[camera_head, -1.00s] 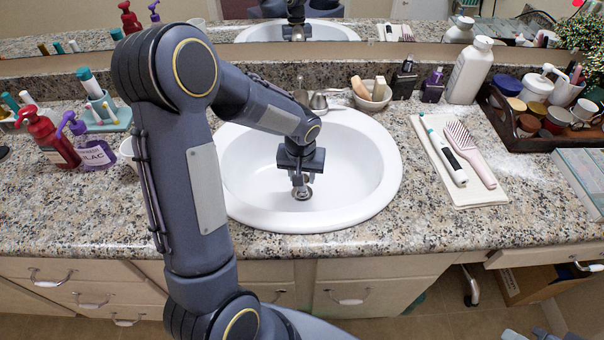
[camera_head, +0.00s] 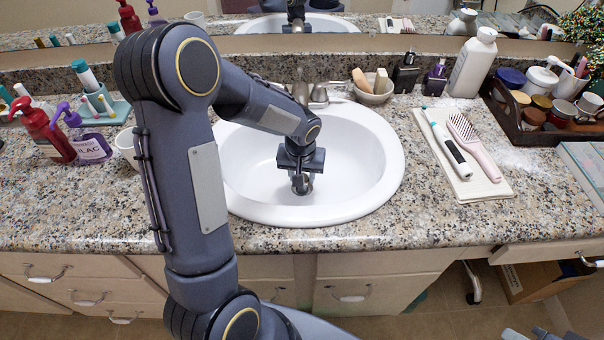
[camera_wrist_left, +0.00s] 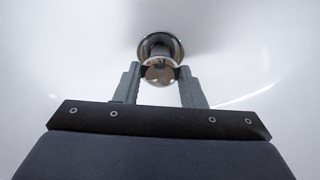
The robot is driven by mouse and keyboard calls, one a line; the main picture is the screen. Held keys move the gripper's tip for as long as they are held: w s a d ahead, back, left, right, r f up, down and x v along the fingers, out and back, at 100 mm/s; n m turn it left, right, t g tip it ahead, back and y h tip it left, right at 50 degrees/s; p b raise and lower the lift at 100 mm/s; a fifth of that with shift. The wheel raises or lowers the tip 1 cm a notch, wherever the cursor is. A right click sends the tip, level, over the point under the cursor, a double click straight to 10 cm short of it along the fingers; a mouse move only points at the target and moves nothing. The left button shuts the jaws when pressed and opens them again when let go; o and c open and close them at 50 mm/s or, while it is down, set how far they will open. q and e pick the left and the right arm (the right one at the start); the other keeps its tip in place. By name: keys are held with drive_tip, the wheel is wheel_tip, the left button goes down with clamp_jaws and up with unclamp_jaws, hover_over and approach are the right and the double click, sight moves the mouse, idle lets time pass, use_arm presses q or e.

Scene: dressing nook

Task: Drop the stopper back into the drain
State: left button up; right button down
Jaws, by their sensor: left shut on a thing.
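The white oval sink (camera_head: 365,175) is set in the granite counter. My left gripper (camera_head: 301,186) points down into the basin, over the drain. In the left wrist view, the left gripper (camera_wrist_left: 159,75) is shut on the round, shiny metal stopper (camera_wrist_left: 159,72). The drain (camera_wrist_left: 158,42), a metal ring with a dark opening, lies just beyond the stopper, which partly overlaps its near edge. I cannot tell whether the stopper touches the drain. In the head view the gripper hides the drain. Part of what seems to be my right gripper (camera_head: 532,333) shows at the bottom right edge.
The faucet (camera_head: 318,93) stands behind the basin. A soap bowl (camera_head: 373,92) is at the back rim. Red (camera_head: 44,130) and purple (camera_head: 88,140) pump bottles stand left. A towel with a brush (camera_head: 470,150) lies right. The basin around the gripper is clear.

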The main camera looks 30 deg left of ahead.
use_arm(q)
drive_tip(key=shift+f+b, duration=0.9)
drive_tip(key=shift+f, duration=0.2)
drive_tip(key=o, duration=1.1)
drive_tip(key=shift+r, duration=0.15)
drive_tip(key=r, duration=0.2)
drive_tip(key=r+p, duration=0.1)
drive_tip(key=r, duration=0.1)
drive_tip(key=s+r, duration=0.1)
drive_tip(key=r, duration=0.1)
drive_tip(key=shift+d+r+p, duration=0.15)
drive_tip(key=shift+p, duration=0.2)
drive_tip(key=shift+r, duration=0.6)
drive_tip(key=shift+s+r, duration=0.1)
drive_tip(key=shift+s, duration=0.05)
